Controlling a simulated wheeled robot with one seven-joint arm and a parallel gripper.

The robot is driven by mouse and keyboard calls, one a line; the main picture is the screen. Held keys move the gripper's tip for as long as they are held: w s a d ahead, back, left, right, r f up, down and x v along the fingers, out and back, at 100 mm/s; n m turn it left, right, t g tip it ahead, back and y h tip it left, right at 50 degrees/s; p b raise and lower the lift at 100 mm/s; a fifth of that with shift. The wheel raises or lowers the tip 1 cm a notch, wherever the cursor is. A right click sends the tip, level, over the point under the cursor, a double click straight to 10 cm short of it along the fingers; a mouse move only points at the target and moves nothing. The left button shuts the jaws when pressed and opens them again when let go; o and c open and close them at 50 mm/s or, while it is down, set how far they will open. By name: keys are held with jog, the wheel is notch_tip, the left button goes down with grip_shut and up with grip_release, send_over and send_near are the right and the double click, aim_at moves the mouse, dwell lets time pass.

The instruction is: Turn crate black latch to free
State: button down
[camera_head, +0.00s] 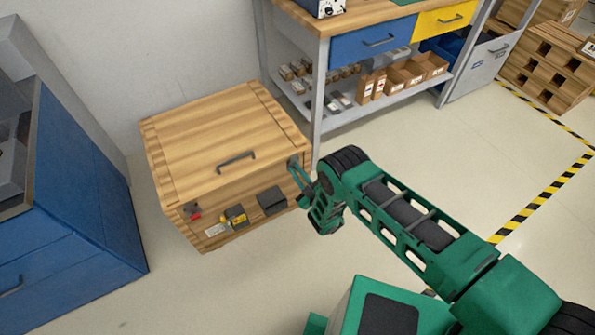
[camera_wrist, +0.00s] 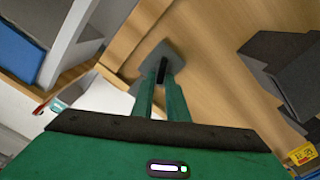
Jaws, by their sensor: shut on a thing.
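The wooden crate (camera_head: 215,130) stands on the floor with its lid down and a dark handle on the lid. My gripper (camera_head: 296,170) reaches the crate's front right corner, just under the lid edge. In the wrist view my gripper (camera_wrist: 162,88) has its two green fingers close together on the black latch (camera_wrist: 161,71). The latch sits on a grey plate (camera_wrist: 172,54) on the wood. The fingers hide part of the latch, so its exact turn is hard to tell. A red-handled latch (camera_head: 194,214) is at the crate's front left.
A dark box (camera_head: 272,200) and a yellow-marked part (camera_head: 237,215) are on the crate front; the dark box also shows in the wrist view (camera_wrist: 285,70). A blue cabinet (camera_head: 75,185) stands left. A workbench (camera_head: 340,15) with a lower shelf stands behind. Floor in front is clear.

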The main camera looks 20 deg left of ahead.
jog(key=shift+s+f+n, duration=0.1)
jog(key=shift+f+n, duration=0.25)
jog(key=shift+n, duration=1.3)
jog(key=shift+s+f+n, duration=0.1)
jog(key=shift+f+n, duration=0.2)
jog(key=shift+n, duration=1.3)
jog(key=shift+s+f+n, duration=0.1)
jog(key=shift+f+n, duration=0.25)
jog(key=shift+n, duration=1.3)
jog(key=shift+d, duration=0.1)
jog(key=c, duration=2)
grip_release()
jog(key=shift+o, duration=0.7)
jog(key=shift+r, duration=0.1)
jog(key=shift+a, duration=0.2)
jog(key=v, duration=1.1)
